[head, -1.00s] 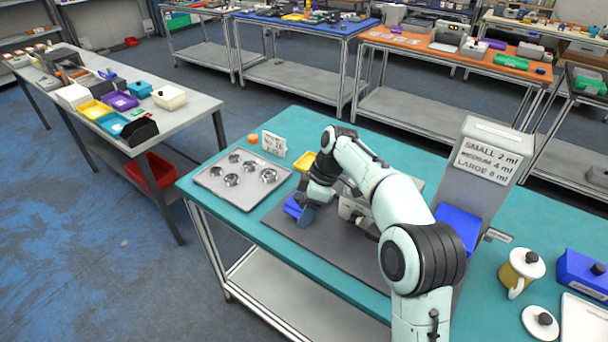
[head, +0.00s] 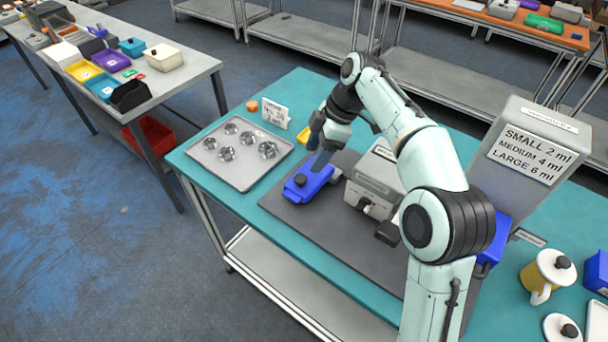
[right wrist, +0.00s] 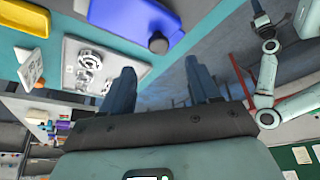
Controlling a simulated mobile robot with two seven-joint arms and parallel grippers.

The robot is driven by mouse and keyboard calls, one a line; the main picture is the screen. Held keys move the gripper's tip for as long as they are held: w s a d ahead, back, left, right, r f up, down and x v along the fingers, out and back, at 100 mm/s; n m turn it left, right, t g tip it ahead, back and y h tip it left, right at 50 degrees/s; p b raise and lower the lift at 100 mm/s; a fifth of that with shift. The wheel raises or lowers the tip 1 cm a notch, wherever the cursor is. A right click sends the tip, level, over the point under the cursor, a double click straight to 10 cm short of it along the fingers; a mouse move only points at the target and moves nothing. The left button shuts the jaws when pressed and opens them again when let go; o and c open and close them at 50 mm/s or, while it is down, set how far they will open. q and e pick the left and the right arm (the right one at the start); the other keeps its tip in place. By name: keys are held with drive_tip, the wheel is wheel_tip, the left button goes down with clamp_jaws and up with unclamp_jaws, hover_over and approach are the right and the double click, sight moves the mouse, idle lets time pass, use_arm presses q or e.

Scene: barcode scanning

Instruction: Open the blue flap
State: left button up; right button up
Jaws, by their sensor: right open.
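A blue piece with a black knob (head: 308,183) lies on the dark grey mat (head: 320,230), left of a grey boxy device (head: 374,181). I take it for the blue flap, but cannot be sure. It also shows with its knob at the top of the right wrist view (right wrist: 140,18). My right gripper (head: 318,162) is just behind and above it in the head view; contact cannot be told there. In the right wrist view the gripper (right wrist: 158,72) has its fingers apart with nothing between them.
A metal tray (head: 222,176) with several shiny round pieces is at the table's left. A small sign (head: 275,114) and an orange cap (head: 252,106) stand behind it. A grey dispenser with a size label (head: 528,155) and a lidded mug (head: 545,275) are at right.

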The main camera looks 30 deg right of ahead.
sight(301, 177)
drive_tip(key=b+x, duration=0.1)
drive_tip(key=x, duration=0.6)
drive_tip(key=shift+w+f, duration=0.1)
drive_tip(key=shift+f, duration=0.2)
clamp_jaws()
